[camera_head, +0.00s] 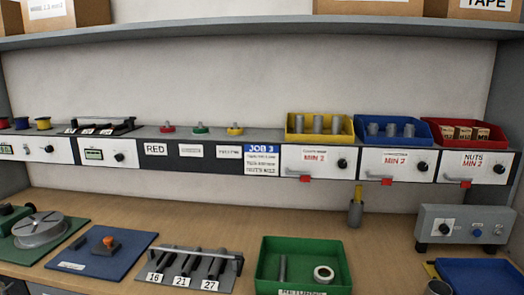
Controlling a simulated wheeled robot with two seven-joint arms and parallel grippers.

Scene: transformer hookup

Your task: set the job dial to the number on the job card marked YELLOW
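A card headed JOB 3 (262,160) with a blue top is fixed to the shelf front. Its lower lines are too small to read surely. Left of it are a RED label (155,149) and two labels too small to read. A grey control box (465,230) at the right has a black knob (444,229) and blue buttons; no numbers are readable on it, and I cannot tell if it is the job dial. No card clearly marked YELLOW is readable. Neither gripper is in view.
Yellow (320,140), blue (390,143) and red bins (472,148) stand on the shelf above knobs and red tabs. On the bench are a green tray (262,275), a rack numbered 16, 21, 27 (185,285), and a blue board (90,262).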

